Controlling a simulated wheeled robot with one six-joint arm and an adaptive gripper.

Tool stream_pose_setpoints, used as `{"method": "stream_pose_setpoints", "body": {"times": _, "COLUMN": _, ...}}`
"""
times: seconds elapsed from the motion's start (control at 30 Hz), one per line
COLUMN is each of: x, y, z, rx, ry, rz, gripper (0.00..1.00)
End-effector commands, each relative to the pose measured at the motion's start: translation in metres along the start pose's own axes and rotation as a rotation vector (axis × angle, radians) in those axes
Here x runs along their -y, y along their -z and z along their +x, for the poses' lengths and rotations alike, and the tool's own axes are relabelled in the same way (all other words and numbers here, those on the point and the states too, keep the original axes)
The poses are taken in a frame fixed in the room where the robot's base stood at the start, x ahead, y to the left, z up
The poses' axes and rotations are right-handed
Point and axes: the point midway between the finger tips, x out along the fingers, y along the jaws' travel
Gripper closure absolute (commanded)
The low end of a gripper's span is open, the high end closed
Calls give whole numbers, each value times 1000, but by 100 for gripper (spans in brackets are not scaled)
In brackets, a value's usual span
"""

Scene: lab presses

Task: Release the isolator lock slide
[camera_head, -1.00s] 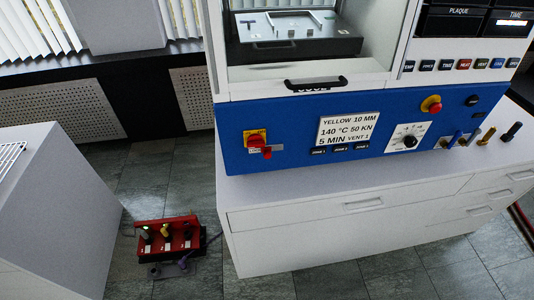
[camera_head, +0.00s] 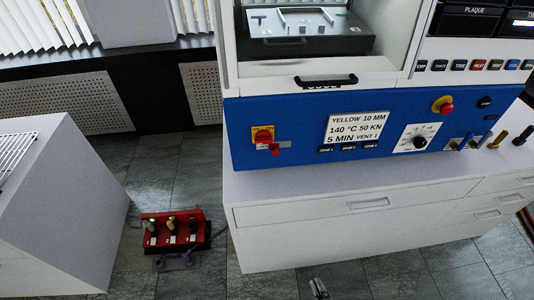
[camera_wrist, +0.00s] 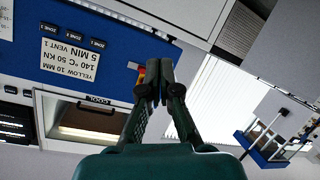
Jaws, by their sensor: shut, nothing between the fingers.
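The isolator is a red rotary switch on a yellow plate (camera_head: 262,134) at the left end of the blue press panel. Its lock slide (camera_head: 276,149), a small pale strip with a red part, sits just below the switch. My gripper (camera_head: 318,288) shows only as a small tip at the bottom edge of the head view, well below the panel and apart from the isolator. In the wrist view, which is upside down, my gripper (camera_wrist: 154,88) is shut and empty. Its fingers partly hide the isolator (camera_wrist: 139,74); the lock slide is not clear there.
A white drawer cabinet (camera_head: 300,225) carries the press and juts out below the panel. A press door handle (camera_head: 325,80) sticks out above.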

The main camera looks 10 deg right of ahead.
Motion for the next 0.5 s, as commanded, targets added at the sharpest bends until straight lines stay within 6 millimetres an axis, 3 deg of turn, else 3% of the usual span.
{"method": "stream_pose_setpoints", "body": {"times": 0.1, "x": 0, "y": 13, "z": 30, "rx": -5, "ry": -11, "rz": -64, "gripper": 100}}
{"method": "stream_pose_setpoints", "body": {"times": 0.5, "x": -5, "y": 71, "z": 113, "rx": 6, "ry": -93, "rz": -251, "gripper": 100}}
